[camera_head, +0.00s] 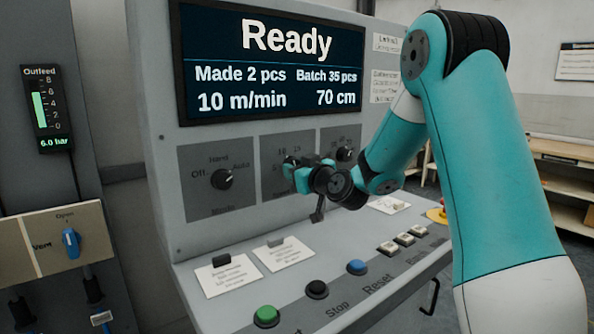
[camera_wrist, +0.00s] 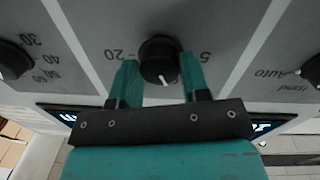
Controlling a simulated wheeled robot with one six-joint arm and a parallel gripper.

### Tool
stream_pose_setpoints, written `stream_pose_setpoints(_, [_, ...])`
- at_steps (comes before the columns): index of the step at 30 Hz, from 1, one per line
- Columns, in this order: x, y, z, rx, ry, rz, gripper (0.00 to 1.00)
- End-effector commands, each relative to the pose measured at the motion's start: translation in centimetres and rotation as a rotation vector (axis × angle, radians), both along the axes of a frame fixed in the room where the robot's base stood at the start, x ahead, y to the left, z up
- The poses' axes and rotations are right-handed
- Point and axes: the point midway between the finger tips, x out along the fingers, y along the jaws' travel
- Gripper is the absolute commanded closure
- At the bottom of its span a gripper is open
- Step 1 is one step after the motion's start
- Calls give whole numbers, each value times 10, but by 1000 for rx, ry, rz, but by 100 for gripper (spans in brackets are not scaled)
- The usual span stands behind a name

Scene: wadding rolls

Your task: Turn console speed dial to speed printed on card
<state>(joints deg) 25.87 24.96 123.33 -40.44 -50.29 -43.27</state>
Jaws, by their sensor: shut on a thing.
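The speed dial (camera_wrist: 160,48) is a round black knob with a white pointer, in the middle grey panel (camera_head: 272,185). In the wrist view, "20" stands to its left and "5" to its right; the pointer aims down toward my gripper. My gripper (camera_wrist: 158,72) has its teal fingers on either side of the knob and is shut on it. In the head view my gripper (camera_head: 296,172) hides the knob and most of its scale. The screen (camera_head: 272,60) reads 10 m/min.
The mode dial (camera_head: 222,179), marked Off, Hand and Auto, is left of the speed dial; another dial (camera_head: 345,154) is to its right. Green (camera_head: 266,316), black (camera_head: 316,289) and blue (camera_head: 357,267) buttons line the ledge. A further card (camera_head: 388,204) lies below my arm.

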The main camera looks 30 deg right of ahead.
Motion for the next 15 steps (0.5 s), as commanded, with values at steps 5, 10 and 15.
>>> stream_pose_setpoints(5, [0, 0, 0, 150, 4, 0, 81])
stream_pose_setpoints(10, [0, 0, 1, 312, 9, 0, 81])
stream_pose_setpoints(15, [0, 0, 1, 471, 15, -1, 81])
